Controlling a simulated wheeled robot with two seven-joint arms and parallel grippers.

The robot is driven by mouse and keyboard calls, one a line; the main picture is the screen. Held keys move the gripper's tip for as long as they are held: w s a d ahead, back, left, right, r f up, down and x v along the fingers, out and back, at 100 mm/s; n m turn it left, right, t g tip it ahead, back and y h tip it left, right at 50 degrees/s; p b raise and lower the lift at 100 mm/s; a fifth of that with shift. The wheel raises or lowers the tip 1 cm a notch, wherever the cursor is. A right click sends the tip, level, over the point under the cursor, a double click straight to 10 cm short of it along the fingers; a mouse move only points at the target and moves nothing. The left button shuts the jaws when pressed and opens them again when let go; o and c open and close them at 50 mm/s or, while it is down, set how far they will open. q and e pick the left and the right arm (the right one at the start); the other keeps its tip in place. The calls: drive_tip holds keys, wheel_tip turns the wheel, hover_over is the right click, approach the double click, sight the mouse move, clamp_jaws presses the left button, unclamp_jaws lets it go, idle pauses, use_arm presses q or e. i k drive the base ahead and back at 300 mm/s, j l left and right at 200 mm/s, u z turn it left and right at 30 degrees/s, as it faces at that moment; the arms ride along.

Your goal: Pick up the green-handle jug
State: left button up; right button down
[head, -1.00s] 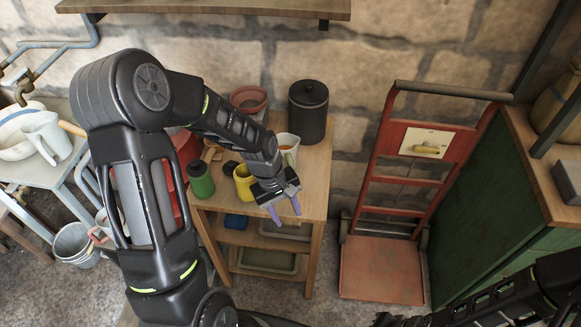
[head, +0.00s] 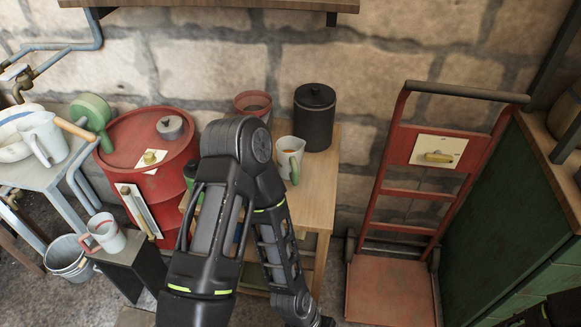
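The green-handle jug (head: 287,146) is white, with an orange-brown inside and a green handle on its near right side. It stands upright on the wooden table (head: 317,190), just left of a black lidded canister. My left arm passes in front of the table's left part and runs down to the bottom edge, close to the jug in the picture but not visibly touching it. My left gripper's fingers are out of the picture. My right gripper is not visible either.
A black canister (head: 314,125) and a reddish pot (head: 253,104) stand near the jug. A red drum (head: 140,125) is left of the table, with a red-handle jug (head: 107,238) on a dark stand. A white jug (head: 42,135) is far left. A red hand truck (head: 393,285) stands right.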

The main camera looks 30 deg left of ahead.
sight(289, 150)
drive_tip(key=l+u, duration=0.1)
drive_tip(key=l, duration=0.4)
drive_tip(key=l+u, duration=0.15)
drive_tip(key=l, duration=0.3)
drive_tip(key=k+l+u, duration=0.1)
drive_tip(key=l, duration=0.4)
drive_tip(key=k+l+u, duration=0.15)
drive_tip(key=l, duration=0.3)
drive_tip(key=l+u, duration=0.1)
drive_tip(key=l, duration=0.4)
drive_tip(key=k, duration=0.05)
